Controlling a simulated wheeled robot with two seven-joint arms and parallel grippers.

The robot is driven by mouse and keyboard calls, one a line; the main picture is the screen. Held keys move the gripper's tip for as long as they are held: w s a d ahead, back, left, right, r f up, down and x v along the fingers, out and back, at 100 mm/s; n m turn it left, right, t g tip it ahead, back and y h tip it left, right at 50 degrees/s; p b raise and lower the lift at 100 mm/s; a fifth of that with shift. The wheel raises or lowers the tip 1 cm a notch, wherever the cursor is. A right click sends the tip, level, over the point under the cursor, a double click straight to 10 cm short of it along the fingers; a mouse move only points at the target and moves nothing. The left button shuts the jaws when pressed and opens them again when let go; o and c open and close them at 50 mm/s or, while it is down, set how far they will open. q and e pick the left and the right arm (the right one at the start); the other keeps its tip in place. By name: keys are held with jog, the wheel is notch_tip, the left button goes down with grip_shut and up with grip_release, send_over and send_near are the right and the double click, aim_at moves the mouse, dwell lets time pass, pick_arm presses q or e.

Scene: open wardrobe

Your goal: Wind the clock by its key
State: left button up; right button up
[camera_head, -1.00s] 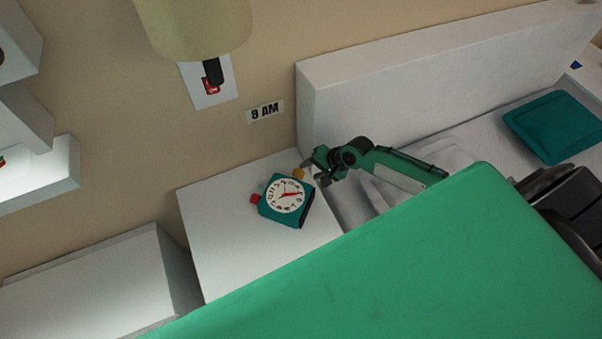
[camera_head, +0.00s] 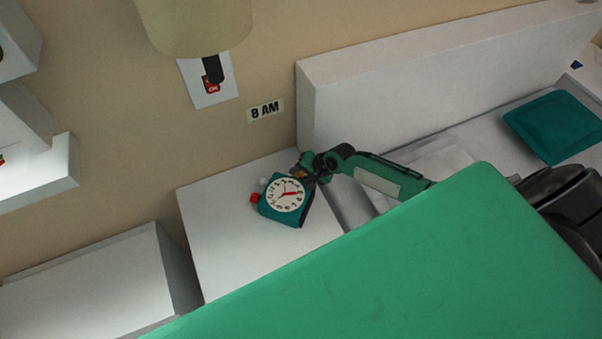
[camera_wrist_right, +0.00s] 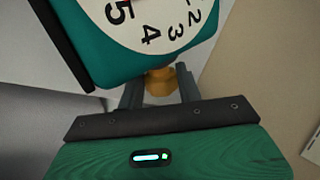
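The clock (camera_head: 284,200) is a teal box with a white round dial and a red hand. It stands on a white bedside top, and its dial also fills the top of the right wrist view (camera_wrist_right: 150,22). Its yellow-orange key (camera_wrist_right: 160,82) sticks out of the side facing my right gripper. My right gripper (camera_head: 308,174) is at that side. In the wrist view its fingers (camera_wrist_right: 161,88) lie on both sides of the key, close against it, and appear shut on it. A red knob (camera_head: 255,198) and a small white piece (camera_head: 264,181) show on the clock's other side. My left gripper is out of view.
The white bedside top (camera_head: 220,240) is clear around the clock. The bed's white headboard (camera_head: 400,70) stands behind my right arm. A lamp (camera_head: 195,25) hangs above, near an "8 AM" sign (camera_head: 265,111). A teal pillow (camera_head: 555,125) lies at right.

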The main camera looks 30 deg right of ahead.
jog(key=shift+r, duration=0.1)
jog(key=shift+r+p, duration=0.1)
jog(key=shift+p, duration=0.5)
jog(key=p, duration=0.1)
jog(key=g+h+p, duration=0.1)
jog(key=p, duration=0.1)
jog(key=shift+w+a+r, duration=0.15)
jog(key=shift+r, duration=0.1)
jog(key=g+h+p, duration=0.1)
jog(key=p, duration=0.2)
jog(key=shift+w+a+g, duration=0.1)
jog(key=shift+g, duration=0.3)
jog(key=shift+g+h+p, duration=0.4)
jog(key=shift+h+p, duration=0.1)
jog(key=shift+p, duration=0.35)
pick_arm(q)
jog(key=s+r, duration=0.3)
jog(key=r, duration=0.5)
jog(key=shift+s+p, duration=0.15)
jog(key=shift+p, duration=0.3)
pick_arm(e)
jog(key=shift+w+a+f+g+h, duration=0.15)
jog(key=shift+f+g+h, duration=0.05)
jog(key=shift+g+h, duration=0.45)
jog(key=shift+g, duration=0.25)
jog(key=o, duration=0.7)
